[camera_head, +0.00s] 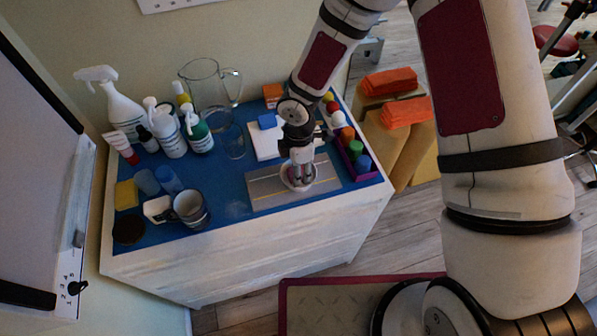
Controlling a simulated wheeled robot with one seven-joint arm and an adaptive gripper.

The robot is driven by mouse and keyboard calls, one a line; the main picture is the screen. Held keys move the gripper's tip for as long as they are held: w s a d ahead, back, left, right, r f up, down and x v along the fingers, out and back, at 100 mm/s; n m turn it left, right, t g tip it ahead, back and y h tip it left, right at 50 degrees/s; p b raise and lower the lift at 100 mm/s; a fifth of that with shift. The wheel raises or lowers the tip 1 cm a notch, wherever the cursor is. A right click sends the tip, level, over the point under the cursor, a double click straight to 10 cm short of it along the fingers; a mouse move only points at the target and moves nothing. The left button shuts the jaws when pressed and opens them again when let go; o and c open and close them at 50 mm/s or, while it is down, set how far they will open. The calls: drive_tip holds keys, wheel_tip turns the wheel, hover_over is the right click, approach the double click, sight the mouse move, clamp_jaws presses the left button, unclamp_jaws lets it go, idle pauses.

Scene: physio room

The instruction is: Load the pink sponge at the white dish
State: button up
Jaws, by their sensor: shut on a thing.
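The white dish (286,184) sits on a grey board with a yellow line (262,196), near the front right of the blue-topped cabinet. My gripper (301,176) points down over the dish, with its fingertips at or just above it. It is shut on a small pinkish thing, seemingly the pink sponge (300,171), mostly hidden by the fingers. I cannot tell whether the sponge touches the dish.
Right of the board is a purple tray (368,176) with several coloured pieces. Behind are a white pad (264,148) and a glass pitcher (208,90). Bottles (168,135) and a mug (190,208) stand at left. Bare blue surface (233,185) lies between mug and board.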

drive_tip(key=shift+r+p, duration=1)
drive_tip(key=shift+r, duration=2.1)
drive_tip(key=shift+r, duration=0.15)
wheel_tip(320, 180, up, 4)
drive_tip(key=shift+f+p, duration=0.15)
drive_tip(key=shift+p, duration=0.5)
drive_tip(key=shift+d, duration=0.1)
